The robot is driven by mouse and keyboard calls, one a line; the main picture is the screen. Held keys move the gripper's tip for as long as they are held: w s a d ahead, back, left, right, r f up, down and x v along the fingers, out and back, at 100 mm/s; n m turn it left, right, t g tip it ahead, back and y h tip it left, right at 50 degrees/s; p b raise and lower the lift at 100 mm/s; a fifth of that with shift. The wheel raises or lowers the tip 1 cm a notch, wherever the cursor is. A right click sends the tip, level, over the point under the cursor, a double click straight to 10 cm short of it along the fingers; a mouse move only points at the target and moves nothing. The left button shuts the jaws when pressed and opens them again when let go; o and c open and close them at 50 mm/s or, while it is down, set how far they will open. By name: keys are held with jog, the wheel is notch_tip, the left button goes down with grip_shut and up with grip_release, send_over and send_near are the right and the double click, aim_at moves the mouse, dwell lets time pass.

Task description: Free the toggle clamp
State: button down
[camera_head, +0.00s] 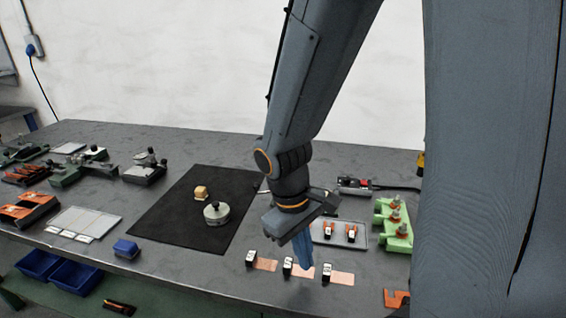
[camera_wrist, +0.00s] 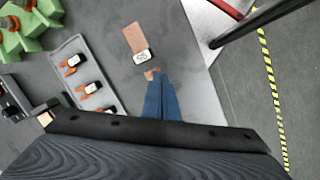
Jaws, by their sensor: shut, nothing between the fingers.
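My gripper (camera_head: 304,258) is shut and empty, its blue fingers pointing down over the row of copper foil strips near the table's front edge. The fingers also show in the wrist view (camera_wrist: 158,80), with a bit of copper at their tips. One copper strip (camera_wrist: 135,37) with a small white-topped block (camera_wrist: 141,56) lies beyond them. In the head view, other strips lie left (camera_head: 266,265) and right (camera_head: 343,278) of my fingers, and the fingers partly cover the middle one. I cannot tell for certain which thing is the toggle clamp; a green fixture (camera_head: 396,235) stands at right.
A grey tray (camera_head: 362,242) with small orange-and-black pieces lies behind the strips. Several fixtures crowd the far left. Blue bins (camera_head: 75,277) sit below the front edge.

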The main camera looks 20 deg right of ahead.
jog(key=d+n+h, duration=0.1)
jog(key=n, duration=0.1)
jog(key=w+d+n+h, duration=0.1)
jog(key=d+n+h, duration=0.1)
jog(key=n, duration=0.1)
jog(key=d+r+n+h, duration=0.1)
jog(key=d+n+h, duration=0.1)
jog(key=shift+w+n, duration=0.3)
jog(key=shift+w, duration=0.1)
jog(key=w+a+r+n+t+h, duration=0.3)
jog(key=w+r+n+t, duration=0.15)
jog(key=w+n, duration=0.4)
jog(key=w+a+r+n+t+h, duration=0.25)
jog(key=w+n+t, duration=0.35)
jog(key=w, duration=0.5)
jog(key=p+x, duration=0.1)
jog(key=x, duration=0.3)
jog(key=p+x, duration=0.1)
jog(key=x, duration=0.3)
jog(key=p+x, duration=0.2)
jog(key=x, duration=0.3)
jog(key=shift+d+r, duration=0.3)
jog(key=shift+r, duration=0.1)
